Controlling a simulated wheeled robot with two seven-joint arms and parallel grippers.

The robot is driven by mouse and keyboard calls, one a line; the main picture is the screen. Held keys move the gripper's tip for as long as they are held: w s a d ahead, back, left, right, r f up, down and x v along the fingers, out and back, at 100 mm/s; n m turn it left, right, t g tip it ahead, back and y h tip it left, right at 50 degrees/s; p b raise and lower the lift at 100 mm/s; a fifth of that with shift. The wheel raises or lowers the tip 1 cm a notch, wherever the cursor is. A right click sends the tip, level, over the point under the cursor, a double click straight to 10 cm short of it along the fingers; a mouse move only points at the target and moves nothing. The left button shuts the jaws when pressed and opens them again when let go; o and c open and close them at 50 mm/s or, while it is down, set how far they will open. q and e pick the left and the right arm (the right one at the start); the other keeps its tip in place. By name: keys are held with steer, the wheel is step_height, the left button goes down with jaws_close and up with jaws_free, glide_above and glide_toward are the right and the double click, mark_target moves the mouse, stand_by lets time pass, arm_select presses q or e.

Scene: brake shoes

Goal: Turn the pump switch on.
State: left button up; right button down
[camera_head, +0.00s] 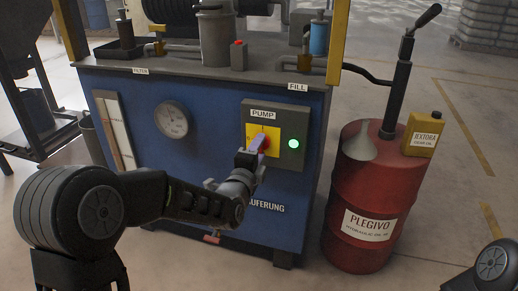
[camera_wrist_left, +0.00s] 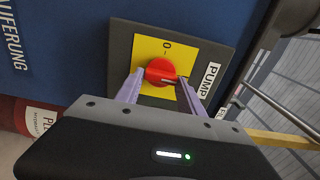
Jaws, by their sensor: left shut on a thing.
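The pump switch is a red knob (camera_wrist_left: 160,71) on a yellow plate (camera_wrist_left: 150,50) in a dark grey box (camera_head: 302,120) labelled PUMP. A white line on the knob points toward the PUMP label in the wrist view. A "0" mark shows on the plate. A green lamp (camera_head: 293,143) glows on the box, right of the switch. My left gripper (camera_wrist_left: 160,76) has its purple fingers on both sides of the knob, shut on it. In the head view my left gripper (camera_head: 258,145) mostly covers the knob. My right gripper is out of view.
The box is on the front of a blue tank unit (camera_head: 215,120) with a round gauge (camera_head: 172,119) to its left. A red button (camera_head: 238,43) tops the unit. A red drum (camera_head: 370,195) with a funnel and yellow can (camera_head: 423,133) stands at right.

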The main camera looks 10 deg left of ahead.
arm_select(q)
steer(key=shift+f, duration=0.1)
steer(key=o, duration=1.4)
steer(key=shift+c, duration=0.2)
steer(key=s+p, duration=0.1)
steer(key=s, duration=0.6)
steer(key=shift+s+a+p, duration=0.25)
steer(key=shift+s+p, duration=0.1)
steer(key=shift+s, duration=0.05)
